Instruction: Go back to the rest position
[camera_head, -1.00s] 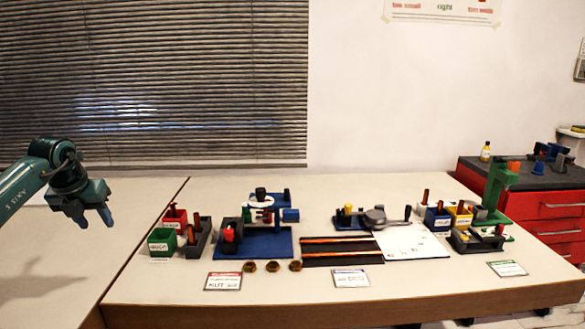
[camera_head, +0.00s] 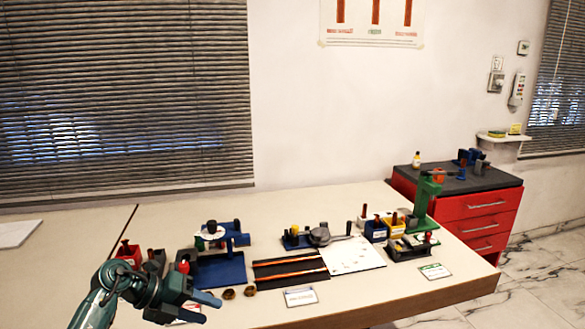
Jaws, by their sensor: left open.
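My left gripper (camera_head: 207,309) is at the lower left of the head view, in front of the table's near left part. It is open with nothing between its fingers. It covers part of a label card and the near bins on the left. The blue gauge rig (camera_head: 218,270) stands on the table just beyond it, apart from the gripper as far as I can see. My right gripper is not in view.
The table (camera_head: 400,297) holds dark rails (camera_head: 290,268), a white sheet (camera_head: 355,254), a grey dial tool (camera_head: 320,236), small bins (camera_head: 375,230) and a green stand (camera_head: 424,198). Two brown nuts (camera_head: 249,291) lie near the rig. A red cabinet (camera_head: 480,222) stands at the back right.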

